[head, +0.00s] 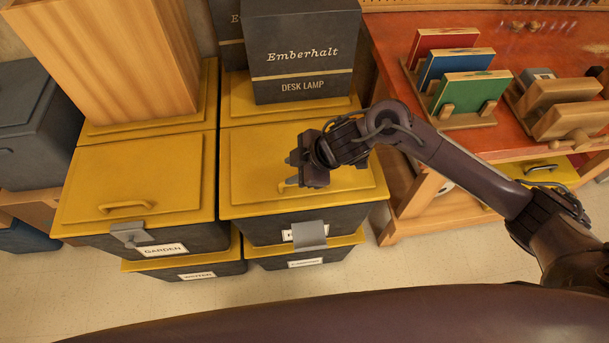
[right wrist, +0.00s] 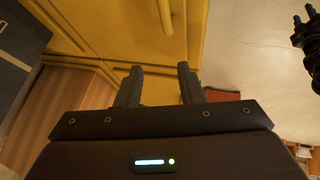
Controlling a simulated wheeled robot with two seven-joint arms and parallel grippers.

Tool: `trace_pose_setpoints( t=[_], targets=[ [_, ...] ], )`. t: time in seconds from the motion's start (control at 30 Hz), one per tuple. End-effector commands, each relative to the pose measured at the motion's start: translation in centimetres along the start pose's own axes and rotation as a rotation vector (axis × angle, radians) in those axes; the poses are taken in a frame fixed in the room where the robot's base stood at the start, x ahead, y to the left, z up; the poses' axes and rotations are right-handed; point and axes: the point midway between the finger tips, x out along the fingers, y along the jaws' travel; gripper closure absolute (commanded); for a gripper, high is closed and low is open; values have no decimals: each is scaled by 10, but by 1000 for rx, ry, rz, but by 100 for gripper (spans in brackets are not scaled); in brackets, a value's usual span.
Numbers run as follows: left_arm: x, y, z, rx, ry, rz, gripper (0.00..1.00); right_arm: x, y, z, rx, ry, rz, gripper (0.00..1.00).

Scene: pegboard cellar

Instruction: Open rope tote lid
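The upper right tote (head: 262,228) is dark with a yellow lid (head: 250,160), which lies shut. Its label (head: 289,236) is mostly covered by a grey latch (head: 310,235), so I cannot read it. The latch hangs low on the front, below the lid edge. My right gripper (head: 291,172) is over this lid, at its handle (head: 284,187), which is largely hidden. In the right wrist view my right gripper (right wrist: 159,78) has its fingers apart with nothing between them, and a yellow handle (right wrist: 165,16) lies just beyond the tips. A dark part at that view's right edge may be my left gripper (right wrist: 306,38).
The Garden tote (head: 140,185) is on the left, with a wooden box (head: 115,55) behind. More totes are underneath. A red-topped bench (head: 395,40) with book racks stands right.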

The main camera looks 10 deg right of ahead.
Motion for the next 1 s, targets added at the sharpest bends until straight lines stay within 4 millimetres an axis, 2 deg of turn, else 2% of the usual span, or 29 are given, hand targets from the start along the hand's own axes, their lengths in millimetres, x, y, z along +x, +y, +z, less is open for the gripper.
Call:
trace_pose_setpoints(
  t=[0.03,0.1,0.27,0.37,0.7,0.83,1.0],
  targets=[
    [-1,0,-1,0,2,0,64,-9,6,14,-25,-39,-29,66],
    [-2,0,-2,0,3,-1,64,-17,5,29,-39,-78,-73,66],
    [-2,0,-3,0,4,-1,64,-25,4,47,-44,-126,-124,66],
    [-2,0,-3,0,4,0,64,-17,2,50,-43,-130,-133,66],
    [-2,0,-3,2,4,0,64,34,-4,56,-44,-129,-131,66],
    [-2,0,-3,2,4,1,64,45,-5,57,-44,-129,-129,66],
    [-2,0,-2,3,3,1,64,49,-5,58,-46,-128,-127,66]
  ],
)
